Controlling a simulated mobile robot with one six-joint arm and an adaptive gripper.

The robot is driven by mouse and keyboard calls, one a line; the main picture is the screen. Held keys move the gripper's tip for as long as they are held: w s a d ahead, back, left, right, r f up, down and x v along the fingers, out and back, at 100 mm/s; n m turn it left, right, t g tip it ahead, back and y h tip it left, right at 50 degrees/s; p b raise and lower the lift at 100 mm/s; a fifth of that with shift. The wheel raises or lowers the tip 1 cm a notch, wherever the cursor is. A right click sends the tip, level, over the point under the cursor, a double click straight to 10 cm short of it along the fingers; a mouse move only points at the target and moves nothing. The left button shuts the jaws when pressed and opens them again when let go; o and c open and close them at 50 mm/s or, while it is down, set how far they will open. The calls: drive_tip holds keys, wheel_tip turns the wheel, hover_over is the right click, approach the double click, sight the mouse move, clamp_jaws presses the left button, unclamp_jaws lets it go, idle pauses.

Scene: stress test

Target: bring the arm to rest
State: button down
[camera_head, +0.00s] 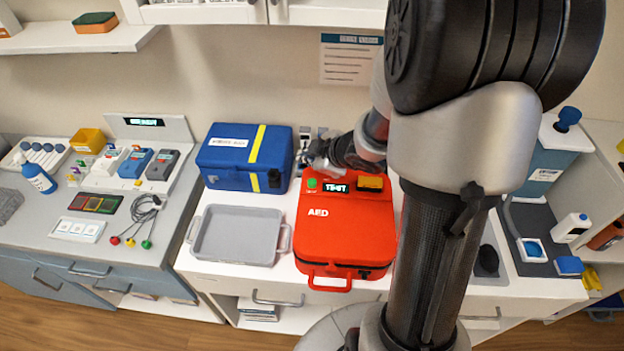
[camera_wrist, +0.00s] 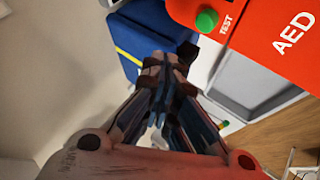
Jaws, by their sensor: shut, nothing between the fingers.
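My arm rises in front of the counter in the head view and bends back down to my gripper (camera_head: 314,154). My gripper is small there, between the blue bag and the red AED unit, and partly hidden by my own wrist. In the wrist view my gripper (camera_wrist: 168,62) has its fingers together with nothing between them. The red AED unit (camera_head: 345,235) lies on the white counter with a green button and a lit display; it also shows in the wrist view (camera_wrist: 262,40). The blue bag (camera_head: 235,165) with a yellow stripe stands to the left of my gripper.
A grey tray (camera_head: 238,228) lies on the counter left of the AED unit. Chargers, a blue bottle (camera_head: 40,178) and cables (camera_head: 143,215) are on the left counter. A shelf (camera_head: 70,38) and cabinets hang above. My arm hides part of the right counter.

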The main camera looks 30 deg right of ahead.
idle(0.4)
drive_tip(key=s+r+m+g+h, duration=0.1)
drive_tip(key=s+r+m+h, duration=0.5)
drive_tip(key=r, duration=0.5)
drive_tip(key=s+a+m+g+y, duration=0.1)
drive_tip(key=s+a+m+y, duration=0.1)
drive_tip(key=s+a, duration=0.4)
drive_tip(key=s+a+r+m+g+y+b, duration=0.1)
drive_tip(key=s+a+m+g+y, duration=0.1)
drive_tip(key=s+a, duration=0.5)
drive_tip(key=s, duration=0.6)
drive_tip(key=shift+s+a+r+m+g+y, duration=0.2)
drive_tip(key=shift+s+m+g+y, duration=0.1)
drive_tip(key=shift+y, duration=0.1)
drive_tip(key=shift+d, duration=0.1)
